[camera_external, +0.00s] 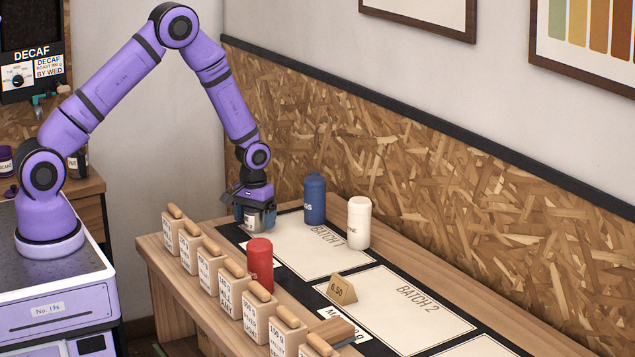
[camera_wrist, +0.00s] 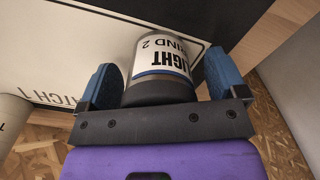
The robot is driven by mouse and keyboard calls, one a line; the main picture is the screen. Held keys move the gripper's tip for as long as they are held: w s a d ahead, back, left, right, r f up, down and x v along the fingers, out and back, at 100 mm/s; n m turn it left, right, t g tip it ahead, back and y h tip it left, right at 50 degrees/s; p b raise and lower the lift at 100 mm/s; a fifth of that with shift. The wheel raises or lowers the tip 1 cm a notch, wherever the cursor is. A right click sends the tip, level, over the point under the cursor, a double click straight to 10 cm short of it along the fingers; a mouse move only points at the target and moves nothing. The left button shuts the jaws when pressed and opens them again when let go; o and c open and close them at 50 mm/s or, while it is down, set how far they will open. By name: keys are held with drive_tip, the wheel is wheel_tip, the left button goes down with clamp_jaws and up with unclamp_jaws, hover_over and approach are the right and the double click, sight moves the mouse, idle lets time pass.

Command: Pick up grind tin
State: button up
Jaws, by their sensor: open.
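The grind tin (camera_wrist: 160,50) is a dark grey cylinder with a white label reading "LIGHT" and "GRIND 2" in the wrist view. It sits between the two blue fingers of my open gripper (camera_wrist: 160,80), with a visible gap on each side. In the external view my gripper (camera_external: 256,208) points down over the tin (camera_external: 250,222) at the back left corner of the tabletop. The fingers partly hide the tin there. I cannot tell whether the fingers touch it.
A blue bottle (camera_external: 314,199), a white bottle (camera_external: 359,222) and a red tin (camera_external: 259,265) stand near the BATCH 1 sheet (camera_external: 300,245). Several wooden-topped labelled blocks (camera_external: 209,265) line the front edge. A price tent (camera_external: 342,290) stands by BATCH 2. The chipboard wall (camera_external: 400,180) runs behind.

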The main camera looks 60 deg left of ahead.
drive_tip(key=c, duration=1.1)
drive_tip(key=shift+o, duration=0.2)
